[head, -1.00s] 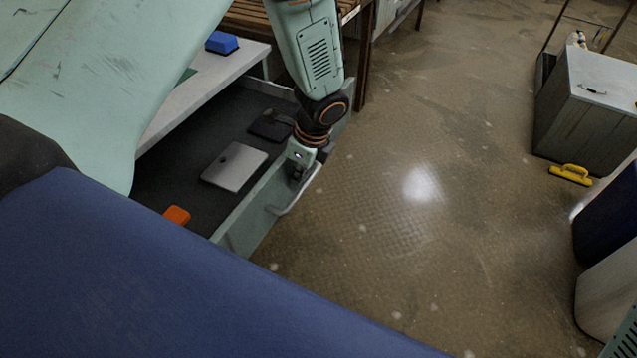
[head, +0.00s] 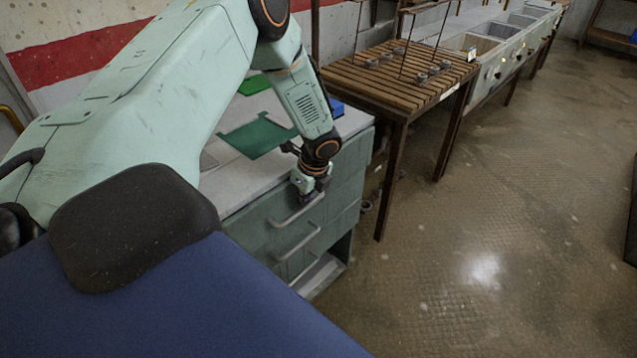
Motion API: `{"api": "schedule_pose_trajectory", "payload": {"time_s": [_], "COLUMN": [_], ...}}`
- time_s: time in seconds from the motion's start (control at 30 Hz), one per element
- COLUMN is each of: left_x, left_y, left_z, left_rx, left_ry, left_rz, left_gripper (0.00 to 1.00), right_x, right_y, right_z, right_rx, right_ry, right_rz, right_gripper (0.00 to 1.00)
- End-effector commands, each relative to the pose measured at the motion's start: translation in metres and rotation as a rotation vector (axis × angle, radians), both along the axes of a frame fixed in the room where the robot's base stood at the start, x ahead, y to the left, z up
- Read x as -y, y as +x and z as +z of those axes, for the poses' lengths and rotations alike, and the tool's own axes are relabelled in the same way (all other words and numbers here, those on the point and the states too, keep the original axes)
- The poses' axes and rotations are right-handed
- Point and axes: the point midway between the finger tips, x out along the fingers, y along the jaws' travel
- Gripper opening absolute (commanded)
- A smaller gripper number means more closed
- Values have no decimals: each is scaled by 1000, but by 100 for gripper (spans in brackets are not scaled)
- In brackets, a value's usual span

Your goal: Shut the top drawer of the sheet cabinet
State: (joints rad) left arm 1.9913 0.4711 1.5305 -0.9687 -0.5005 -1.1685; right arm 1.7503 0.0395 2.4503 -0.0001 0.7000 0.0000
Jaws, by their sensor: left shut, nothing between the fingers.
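The sheet cabinet (head: 355,127) is pale green with a light grey top and stands at the middle left. Its top drawer (head: 262,222) shows only its front, with a bar handle (head: 299,213); the inside is hidden and I see no gap above the front. The front looks about flush with the cabinet. My left gripper (head: 304,192) is shut and empty, pointing down against or just in front of the top drawer's front, by the handle. I cannot tell whether it touches. My right gripper is not in view.
Lower drawers have handles too (head: 300,243). A slatted wooden table (head: 385,82) stands beyond. The floor (head: 450,250) at right is clear.

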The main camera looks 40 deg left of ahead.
Motion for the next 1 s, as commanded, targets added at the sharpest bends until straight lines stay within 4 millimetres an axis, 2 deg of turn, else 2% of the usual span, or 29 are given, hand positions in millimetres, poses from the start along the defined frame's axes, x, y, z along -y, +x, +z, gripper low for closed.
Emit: {"api": "schedule_pose_trajectory", "payload": {"time_s": [0.2, 0.4, 0.83, 1.0], "left_x": [-20, -28, -32, -29], "left_y": [1, 1, 2, 4], "left_z": [0, 0, 1, 12], "left_rx": [2, 1, 3, 3], "left_ry": [-3, -2, 1, 3], "left_rz": [0, -1, 0, -2], "left_gripper": [0, 0, 0, 0], "right_x": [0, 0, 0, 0], "right_y": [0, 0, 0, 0], "right_z": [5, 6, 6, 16], "right_rx": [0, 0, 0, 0], "right_ry": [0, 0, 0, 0], "right_rz": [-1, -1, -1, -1], "right_gripper": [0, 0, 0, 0]}}
